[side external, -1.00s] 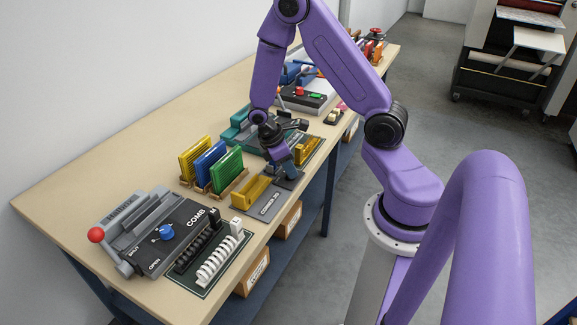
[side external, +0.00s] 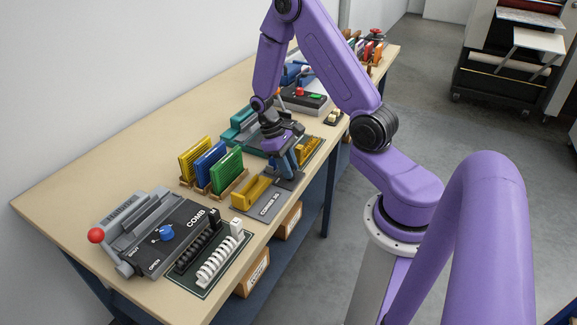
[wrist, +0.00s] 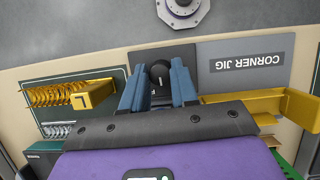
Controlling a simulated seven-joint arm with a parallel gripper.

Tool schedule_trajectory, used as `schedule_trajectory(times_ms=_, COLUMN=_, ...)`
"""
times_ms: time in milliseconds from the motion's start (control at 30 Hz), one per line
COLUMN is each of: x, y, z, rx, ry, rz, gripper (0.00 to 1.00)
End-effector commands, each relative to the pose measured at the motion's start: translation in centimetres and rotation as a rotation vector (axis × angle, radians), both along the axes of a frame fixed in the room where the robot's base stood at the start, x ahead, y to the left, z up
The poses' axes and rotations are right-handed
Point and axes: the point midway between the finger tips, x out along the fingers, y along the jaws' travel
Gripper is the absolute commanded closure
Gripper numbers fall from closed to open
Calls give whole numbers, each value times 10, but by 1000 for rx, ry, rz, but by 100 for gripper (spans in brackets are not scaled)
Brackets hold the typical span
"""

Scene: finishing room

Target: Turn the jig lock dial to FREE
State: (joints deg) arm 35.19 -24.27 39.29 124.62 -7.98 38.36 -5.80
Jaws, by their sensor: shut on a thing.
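The jig lock dial (wrist: 160,72) is a dark round knob on a dark plate beside the grey corner jig plate (wrist: 246,60), lettered CORNER JIG. In the wrist view my gripper (wrist: 158,70) has its two blue-grey fingers on either side of the dial, shut on it. No markings around the dial are legible. In the side view my gripper (side external: 287,168) points down at the right end of the jig plate and hides the dial. The yellow corner bracket (side external: 251,189) sits on the jig plate, just left of my gripper.
A rack of yellow, blue and green books (side external: 227,170) stands behind the jig. Golden coils (wrist: 70,93) on a green board lie close to my fingers. The comb machine (side external: 160,235) with a blue knob is at the front left. The bench's near edge is close by.

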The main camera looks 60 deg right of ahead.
Motion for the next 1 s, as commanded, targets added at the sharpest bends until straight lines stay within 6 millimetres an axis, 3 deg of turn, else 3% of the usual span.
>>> schedule_trajectory(times_ms=600, x=-1, y=-3, z=1, rx=0, ry=0, rz=-570, gripper=100)
schedule_trajectory(times_ms=1000, x=-1, y=-5, z=1, rx=0, ry=-1, rz=-789, gripper=100)
